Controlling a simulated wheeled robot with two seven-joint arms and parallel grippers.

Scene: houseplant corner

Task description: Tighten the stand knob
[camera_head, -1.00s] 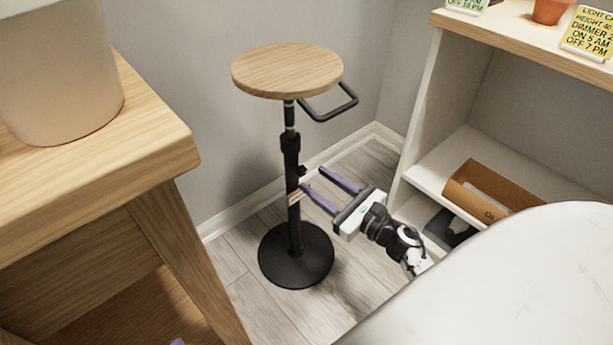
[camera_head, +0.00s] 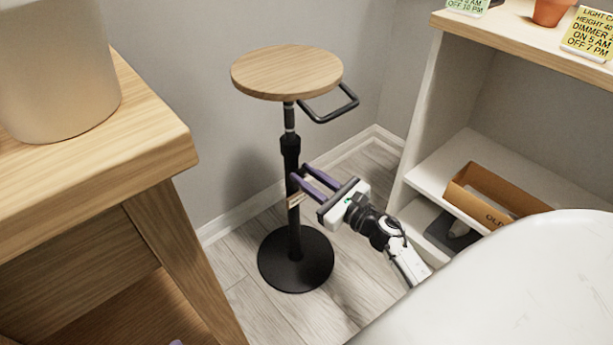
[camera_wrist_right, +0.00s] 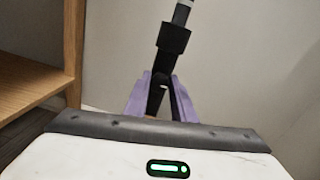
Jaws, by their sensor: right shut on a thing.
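The stand has a round wooden top (camera_head: 288,70), a black pole (camera_head: 291,153) with a collar, and a round black base (camera_head: 278,266) on the floor. It stands upright. My right gripper (camera_head: 299,176) reaches in from the right at mid-pole, its purple fingers closed on the small black stand knob (camera_wrist_right: 160,92) at the pole's side. The fingers mostly hide the knob in the head view. In the right wrist view the fingertips (camera_wrist_right: 162,80) flank a dark part in front of the pole. Only a purple tip of my left gripper (camera_head: 177,342) shows at the bottom edge.
A wooden table (camera_head: 150,130) with a large pot (camera_head: 58,75) is at left. A white shelf (camera_head: 425,160) at right holds a cardboard box (camera_head: 490,195). A black loop handle (camera_head: 335,110) sticks out below the stand's top. Walls close off the back.

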